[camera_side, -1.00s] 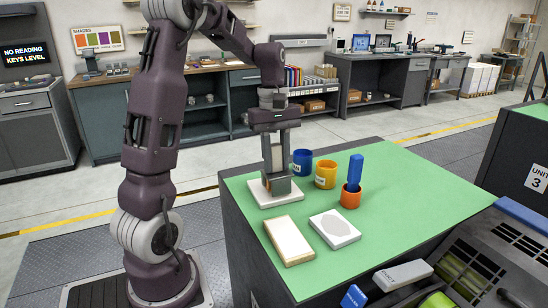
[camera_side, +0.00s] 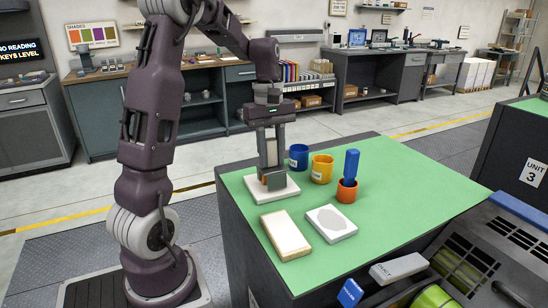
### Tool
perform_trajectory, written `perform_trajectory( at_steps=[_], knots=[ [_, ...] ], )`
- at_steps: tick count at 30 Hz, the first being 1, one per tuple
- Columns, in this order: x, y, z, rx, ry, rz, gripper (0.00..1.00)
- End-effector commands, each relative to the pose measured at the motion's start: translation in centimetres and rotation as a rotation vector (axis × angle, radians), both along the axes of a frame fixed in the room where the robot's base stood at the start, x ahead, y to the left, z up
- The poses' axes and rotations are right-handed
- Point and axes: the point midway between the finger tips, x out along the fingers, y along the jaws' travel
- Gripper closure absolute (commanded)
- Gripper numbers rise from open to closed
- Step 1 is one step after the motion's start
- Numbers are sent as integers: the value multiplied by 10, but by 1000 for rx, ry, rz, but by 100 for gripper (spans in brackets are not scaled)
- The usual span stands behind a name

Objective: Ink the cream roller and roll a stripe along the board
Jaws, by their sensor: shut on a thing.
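My gripper (camera_side: 272,176) points down over a white square slab (camera_side: 291,189) at the far left of the green tabletop. It is shut on the cream roller (camera_side: 271,155), which shows as a narrow cream-tan strip between the grey fingers and is mostly hidden. The fingertips are at or just above the slab; I cannot tell if the roller touches it. A cream board (camera_side: 286,236) with a tan rim lies flat in front of the slab. To its right lies a white slab with a grey patch (camera_side: 332,222).
A blue cup (camera_side: 299,158), a yellow cup (camera_side: 322,170) and an orange cup (camera_side: 347,192) stand right of my gripper. A blue upright piece (camera_side: 351,165) stands in the orange cup. The right of the green top (camera_side: 420,200) is clear. A grey machine (camera_side: 510,240) adjoins the front right.

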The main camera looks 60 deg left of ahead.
Motion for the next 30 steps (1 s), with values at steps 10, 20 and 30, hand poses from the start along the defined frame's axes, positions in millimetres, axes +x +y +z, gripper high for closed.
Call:
perform_trajectory(
  at_steps=[10, 20, 30],
  knots=[
    [2, 28, 1, 0, 0, 2, 100],
    [3, 34, 32, 3, -3, 0, 100],
    [2, 33, 62, 0, 0, 1, 100]
  ],
)
